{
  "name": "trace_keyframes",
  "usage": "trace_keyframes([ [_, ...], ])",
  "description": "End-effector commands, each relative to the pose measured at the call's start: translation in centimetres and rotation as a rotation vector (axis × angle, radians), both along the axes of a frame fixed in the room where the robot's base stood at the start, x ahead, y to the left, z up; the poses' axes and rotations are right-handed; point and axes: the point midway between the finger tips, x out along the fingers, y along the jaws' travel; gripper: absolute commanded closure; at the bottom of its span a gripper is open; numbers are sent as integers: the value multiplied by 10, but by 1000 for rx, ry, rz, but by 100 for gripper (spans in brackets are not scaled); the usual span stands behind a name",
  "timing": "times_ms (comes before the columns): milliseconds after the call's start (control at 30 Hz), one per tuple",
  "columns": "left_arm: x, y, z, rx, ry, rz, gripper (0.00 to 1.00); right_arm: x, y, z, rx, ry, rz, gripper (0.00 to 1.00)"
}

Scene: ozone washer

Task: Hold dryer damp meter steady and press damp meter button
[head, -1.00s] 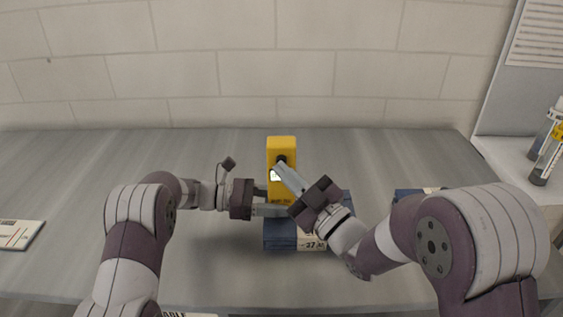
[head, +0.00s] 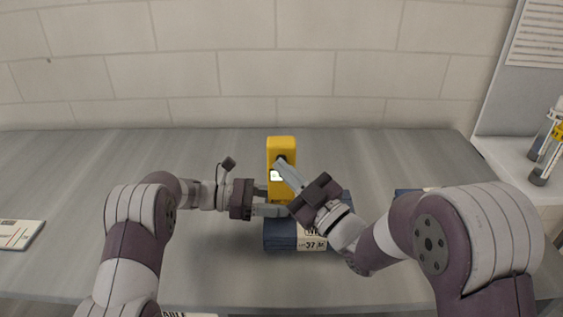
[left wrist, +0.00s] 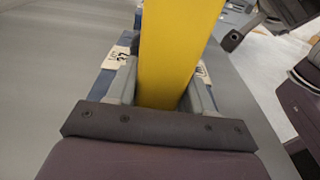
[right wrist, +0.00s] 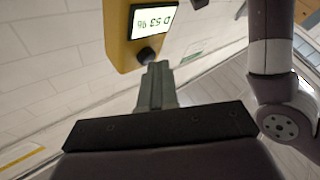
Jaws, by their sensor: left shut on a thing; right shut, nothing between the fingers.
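The yellow damp meter (head: 281,148) stands upright at the middle of the table, by a dark blue labelled block. My left gripper (head: 271,200) is shut on its lower part from the left; the left wrist view shows the yellow body (left wrist: 178,50) between the fingers. My right gripper (head: 281,165) is shut and empty, its fingertips at the meter's front. In the right wrist view the meter's screen (right wrist: 152,19) reads "D 53 %". The dark round button (right wrist: 146,55) sits beside the screen, right at the closed fingertips (right wrist: 157,66). Whether they touch it is not clear.
The dark blue block (head: 283,236) with a white label lies in front of the meter. Another dark blue item (head: 408,192) is partly hidden by my right arm. A white card (head: 18,234) lies at the left.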

Motion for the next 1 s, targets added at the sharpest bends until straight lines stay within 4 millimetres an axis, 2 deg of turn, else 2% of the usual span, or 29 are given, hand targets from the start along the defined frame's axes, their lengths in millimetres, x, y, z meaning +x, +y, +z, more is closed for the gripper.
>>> trace_keyframes([
  [433,0,0,0,0,0,-1,66,1,0,0,-1,1,0,100],
  [800,0,0,0,0,0,-1,66,-17,0,0,-1,0,1,100],
  [1000,0,0,0,0,0,-1,66,-17,0,0,0,0,0,100],
])
